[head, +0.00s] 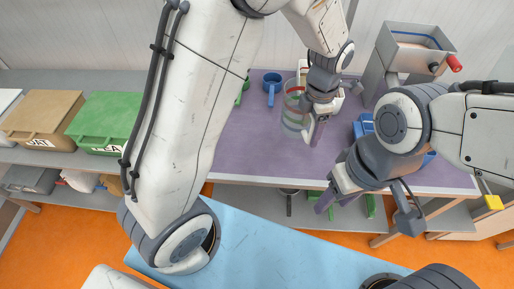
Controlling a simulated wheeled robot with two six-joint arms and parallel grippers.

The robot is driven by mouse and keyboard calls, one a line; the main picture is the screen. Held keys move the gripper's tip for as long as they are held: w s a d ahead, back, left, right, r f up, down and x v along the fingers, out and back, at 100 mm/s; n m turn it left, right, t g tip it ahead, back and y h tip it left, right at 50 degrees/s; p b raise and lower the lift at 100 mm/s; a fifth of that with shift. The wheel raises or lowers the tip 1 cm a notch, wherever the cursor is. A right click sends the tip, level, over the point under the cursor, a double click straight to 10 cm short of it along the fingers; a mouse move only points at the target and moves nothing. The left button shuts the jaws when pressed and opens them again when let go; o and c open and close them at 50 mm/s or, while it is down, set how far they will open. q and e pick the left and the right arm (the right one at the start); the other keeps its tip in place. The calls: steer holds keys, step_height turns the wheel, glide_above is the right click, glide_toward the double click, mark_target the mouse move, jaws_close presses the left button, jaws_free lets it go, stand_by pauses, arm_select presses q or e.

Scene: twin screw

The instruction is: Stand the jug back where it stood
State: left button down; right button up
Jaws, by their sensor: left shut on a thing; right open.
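The jug (292,117) is a clear vessel with coloured bands, in the upper middle of the head view, over the purple tabletop (245,150). My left gripper (318,130) is shut on the jug at its right side; the gripper hides part of it. The jug looks upright. I cannot tell whether its base touches the table. My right gripper (365,206) is open and empty at the table's front edge, lower and to the right of the jug.
A grey hopper machine (415,48) with a red knob stands at the back right. A blue item (361,125) lies right of the jug. Lidded bins (105,120) line the left shelf. The table's left part is clear.

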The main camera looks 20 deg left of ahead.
arm_select(q)
steer(key=shift+s+a+n, duration=0.1)
steer(key=shift+s+n, duration=0.05)
steer(key=shift+n, duration=0.35)
steer(key=s+a+f+p, duration=0.1)
steer(key=a+f, duration=0.2)
steer(key=s+a+f, duration=0.1)
steer(key=a+f, duration=0.2)
steer(key=a, duration=0.1)
steer(key=s+a+f+p, duration=0.1)
steer(key=a+f, duration=0.2)
steer(key=f, duration=0.1)
steer(key=shift+a+p, duration=0.25)
steer(key=shift+p, duration=0.05)
steer(key=shift+f, duration=0.35)
